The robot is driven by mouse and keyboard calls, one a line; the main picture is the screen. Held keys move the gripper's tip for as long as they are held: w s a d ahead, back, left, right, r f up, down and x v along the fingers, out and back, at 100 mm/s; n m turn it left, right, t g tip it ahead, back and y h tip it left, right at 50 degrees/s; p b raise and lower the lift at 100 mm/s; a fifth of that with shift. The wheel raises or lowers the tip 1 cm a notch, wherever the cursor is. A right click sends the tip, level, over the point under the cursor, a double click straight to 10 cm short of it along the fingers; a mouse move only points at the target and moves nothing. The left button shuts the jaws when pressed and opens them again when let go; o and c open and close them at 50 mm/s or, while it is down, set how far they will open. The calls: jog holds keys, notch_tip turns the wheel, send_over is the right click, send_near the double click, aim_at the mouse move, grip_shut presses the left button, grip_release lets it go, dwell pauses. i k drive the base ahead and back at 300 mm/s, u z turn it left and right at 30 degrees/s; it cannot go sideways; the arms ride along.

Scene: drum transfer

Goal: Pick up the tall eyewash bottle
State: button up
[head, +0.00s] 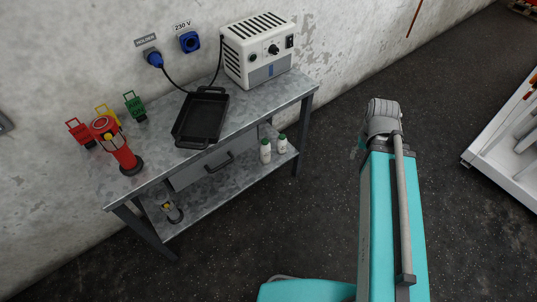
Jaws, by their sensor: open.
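Two white bottles with green caps stand upright on the lower shelf of the metal workbench, near its right end. The left one (265,152) looks taller and is the tall eyewash bottle as far as I can tell; the shorter bottle (282,145) stands just to its right, apart from it. My teal and grey arm rises to the right of the bench, over the floor, well away from the bottles. My gripper itself cannot be made out; the arm hides it or it is out of frame.
The workbench (150,172) carries a black tray (201,117), a white 230 V unit (258,48) and a red lamp-like device (120,150). A drawer (205,168) hangs above the shelf. A small grey device (172,212) sits at the shelf's left.

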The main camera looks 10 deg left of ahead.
aim_at(265, 146)
jog(key=u, duration=0.1)
jog(key=i, duration=0.95)
jog(key=z, duration=0.05)
